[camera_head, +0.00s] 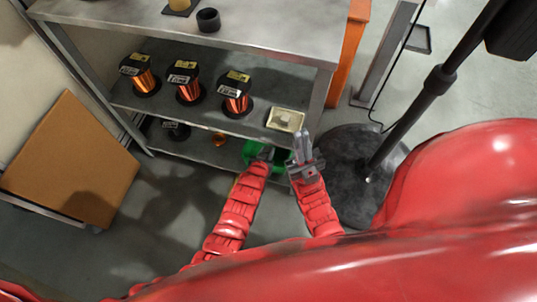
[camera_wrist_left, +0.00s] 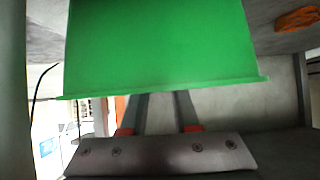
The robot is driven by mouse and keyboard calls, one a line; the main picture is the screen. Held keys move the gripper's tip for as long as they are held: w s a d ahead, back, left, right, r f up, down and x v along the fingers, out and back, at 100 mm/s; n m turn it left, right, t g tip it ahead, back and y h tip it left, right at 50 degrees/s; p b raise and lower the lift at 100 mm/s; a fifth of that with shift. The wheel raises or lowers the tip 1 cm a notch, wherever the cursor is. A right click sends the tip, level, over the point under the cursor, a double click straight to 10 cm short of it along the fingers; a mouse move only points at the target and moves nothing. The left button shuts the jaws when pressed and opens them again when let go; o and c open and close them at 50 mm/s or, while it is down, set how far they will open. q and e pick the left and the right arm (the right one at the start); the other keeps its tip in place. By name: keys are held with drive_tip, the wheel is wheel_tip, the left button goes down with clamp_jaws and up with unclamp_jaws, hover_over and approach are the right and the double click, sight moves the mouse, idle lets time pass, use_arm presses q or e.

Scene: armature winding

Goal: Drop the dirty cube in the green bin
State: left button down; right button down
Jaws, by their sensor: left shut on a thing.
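The green bin (camera_head: 250,147) stands at the lower shelf in the head view. In the left wrist view its outer wall (camera_wrist_left: 160,45) fills the upper middle. My left gripper (camera_head: 264,153) is at the bin. In the wrist view its fingers (camera_wrist_left: 162,112) are a little apart and pass behind the bin's rim, so their tips are hidden. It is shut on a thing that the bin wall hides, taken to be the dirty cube. I cannot see the cube itself. My right gripper (camera_head: 303,147) is beside the bin on the right, fingers pointing up; I see nothing between them.
A pale tray (camera_head: 285,120) sits on the middle shelf's right end, close to my right gripper. Copper wire spools (camera_head: 187,88) stand left of it. An orange object (camera_head: 219,139) lies left of the bin. A black pole stand (camera_head: 345,180) stands on the right.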

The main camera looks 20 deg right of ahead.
use_arm(q)
drive_tip(key=shift+w+d+f+b, duration=0.1)
drive_tip(key=shift+w+f+b, duration=0.05)
drive_tip(key=shift+f+b, duration=0.55)
drive_tip(key=r+p, duration=0.1)
drive_tip(key=p, duration=0.2)
drive_tip(key=shift+w+d+r+g, duration=0.2)
drive_tip(key=shift+w+r+g, duration=0.1)
drive_tip(key=shift+r, duration=0.1)
drive_tip(key=shift+w+d+g+y, duration=0.15)
drive_tip(key=shift+w+g+y, duration=0.1)
drive_tip(key=shift+g+y, duration=0.25)
drive_tip(key=shift+w+d+f+g, duration=0.15)
drive_tip(key=shift+g, duration=0.25)
wheel_tip(320, 180, down, 3)
drive_tip(key=shift+f+y+b, duration=0.1)
drive_tip(key=shift+y+b, duration=0.3)
drive_tip(key=shift+b, duration=0.6)
drive_tip(key=shift+f, duration=0.2)
drive_tip(key=shift+r, duration=0.15)
